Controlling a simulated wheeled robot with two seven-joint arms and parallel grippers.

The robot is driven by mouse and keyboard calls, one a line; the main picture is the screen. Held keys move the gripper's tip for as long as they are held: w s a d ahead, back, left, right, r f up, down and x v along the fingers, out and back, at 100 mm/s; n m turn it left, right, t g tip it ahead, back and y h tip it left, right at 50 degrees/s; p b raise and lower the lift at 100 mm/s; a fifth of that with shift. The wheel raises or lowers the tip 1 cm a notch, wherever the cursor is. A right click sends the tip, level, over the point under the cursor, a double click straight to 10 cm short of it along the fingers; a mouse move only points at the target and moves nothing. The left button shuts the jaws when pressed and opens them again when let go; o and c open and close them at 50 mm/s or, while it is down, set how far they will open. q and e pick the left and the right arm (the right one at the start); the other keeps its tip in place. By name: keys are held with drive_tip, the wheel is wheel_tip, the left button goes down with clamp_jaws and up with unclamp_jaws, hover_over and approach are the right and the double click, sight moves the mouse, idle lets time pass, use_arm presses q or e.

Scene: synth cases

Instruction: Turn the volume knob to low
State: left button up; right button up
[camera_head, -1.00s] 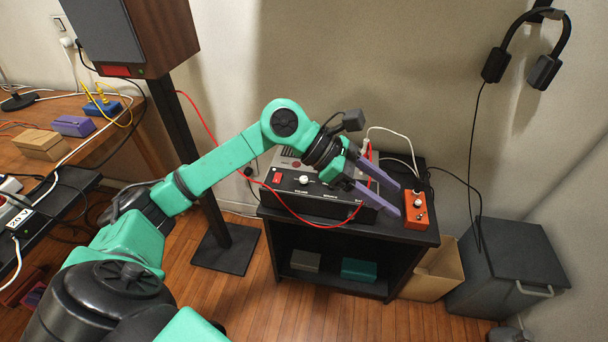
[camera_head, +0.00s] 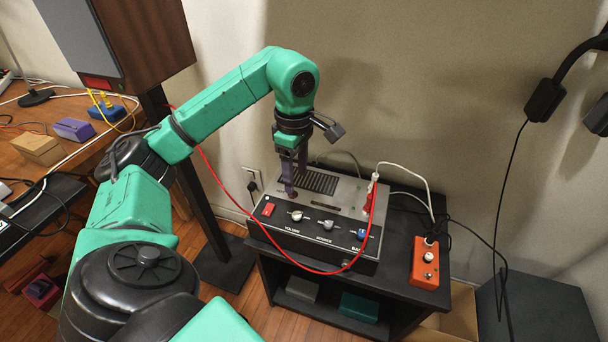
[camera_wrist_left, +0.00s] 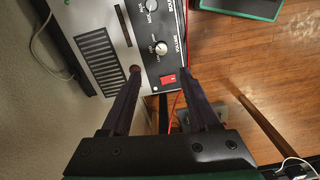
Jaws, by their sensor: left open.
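The amplifier (camera_head: 352,197) is a grey and black box on a black stand. Its volume knob (camera_head: 296,215), pale with the label VOLUME under it, is at the left of the sloped front panel, right of a red switch (camera_head: 268,208). In the left wrist view the volume knob (camera_wrist_left: 161,48) lies beyond the fingertips, with the red switch (camera_wrist_left: 168,80) nearer, between the finger ends. My left gripper (camera_head: 291,188) points down over the amplifier's left part, behind the knob in the picture. It is open and empty (camera_wrist_left: 160,74), apart from the knob. My right gripper is out of view.
A source knob (camera_head: 327,225) and a blue knob (camera_head: 361,234) sit right of the volume knob. A red cable (camera_head: 300,268) loops across the amplifier's front. An orange box (camera_head: 425,264) stands at right. A tall speaker (camera_head: 115,45) stands at left.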

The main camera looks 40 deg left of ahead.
use_arm(q)
approach(297, 214)
drive_tip(key=shift+s+f+b, duration=0.2)
drive_tip(key=shift+s+b, duration=0.1)
drive_tip(key=shift+b, duration=0.05)
drive_tip(key=f, duration=0.8)
drive_tip(key=shift+w+f, duration=0.15)
drive_tip(key=shift+w, duration=0.05)
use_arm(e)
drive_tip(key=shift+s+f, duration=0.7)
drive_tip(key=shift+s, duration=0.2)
use_arm(q)
clamp_jaws()
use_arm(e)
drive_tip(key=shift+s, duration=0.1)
